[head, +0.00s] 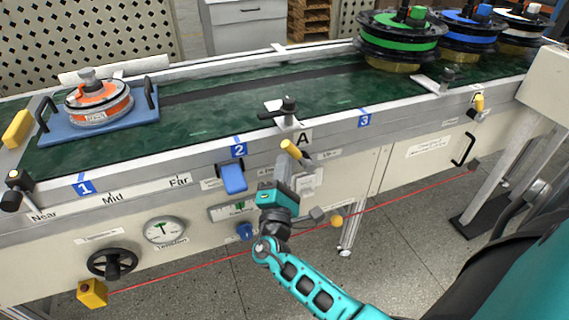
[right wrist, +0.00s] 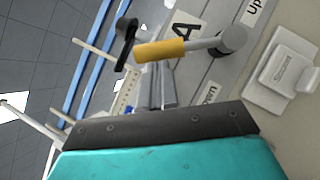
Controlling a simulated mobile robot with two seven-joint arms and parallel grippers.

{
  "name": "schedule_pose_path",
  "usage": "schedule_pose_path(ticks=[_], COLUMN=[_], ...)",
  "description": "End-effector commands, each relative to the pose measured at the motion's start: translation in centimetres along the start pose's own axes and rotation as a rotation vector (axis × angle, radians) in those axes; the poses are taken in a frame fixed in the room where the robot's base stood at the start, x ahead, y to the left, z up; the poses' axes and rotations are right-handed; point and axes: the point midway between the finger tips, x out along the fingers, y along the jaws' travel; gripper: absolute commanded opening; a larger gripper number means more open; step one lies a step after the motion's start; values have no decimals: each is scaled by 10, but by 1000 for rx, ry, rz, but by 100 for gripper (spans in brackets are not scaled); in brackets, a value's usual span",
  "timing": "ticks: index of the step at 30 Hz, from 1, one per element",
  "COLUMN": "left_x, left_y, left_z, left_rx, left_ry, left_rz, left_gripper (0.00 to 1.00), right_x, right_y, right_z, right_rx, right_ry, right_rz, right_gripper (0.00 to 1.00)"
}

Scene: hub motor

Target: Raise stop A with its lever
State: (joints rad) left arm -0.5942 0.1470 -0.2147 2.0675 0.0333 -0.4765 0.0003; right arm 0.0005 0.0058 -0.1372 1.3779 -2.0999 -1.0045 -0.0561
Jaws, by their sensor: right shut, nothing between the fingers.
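Stop A's lever (head: 291,150) has a yellow grip on a metal arm and sits on the conveyor's front panel below the letter A. In the right wrist view the yellow grip (right wrist: 162,49) crosses just beyond my fingertips, with its round pivot (right wrist: 233,40) to the right. My right gripper (head: 287,163) is shut and empty, its tips close to the grip; I cannot tell whether they touch. Stop A (head: 284,110), a black bar on a bracket, is on the conveyor's near rail above the lever. My left gripper is not in view.
A blue tray (head: 145,115) carries an orange-rimmed hub motor (head: 98,103) at the belt's left. Green (head: 400,45) and blue (head: 470,38) reels stand at the right. A blue paddle (head: 232,178) juts out left of my gripper. A red cord (head: 390,203) runs low along the front.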

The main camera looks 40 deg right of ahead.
Motion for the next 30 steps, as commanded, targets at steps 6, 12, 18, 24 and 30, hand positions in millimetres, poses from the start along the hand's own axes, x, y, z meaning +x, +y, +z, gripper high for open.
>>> schedule_pose_path(ticks=[6,12,18,24,30], left_x=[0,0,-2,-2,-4], left_y=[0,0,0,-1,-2], left_z=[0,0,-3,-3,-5], left_rx=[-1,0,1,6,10], left_ry=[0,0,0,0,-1], left_rz=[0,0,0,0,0], left_gripper=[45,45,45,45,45], right_x=[-1,0,2,3,5], right_y=[0,0,2,3,4], right_z=[0,0,3,5,8], right_rx=[0,2,32,57,86], right_ry=[0,0,1,1,-1], right_rz=[0,-2,-21,-38,-57], right_gripper=[0,0,0,0,0])
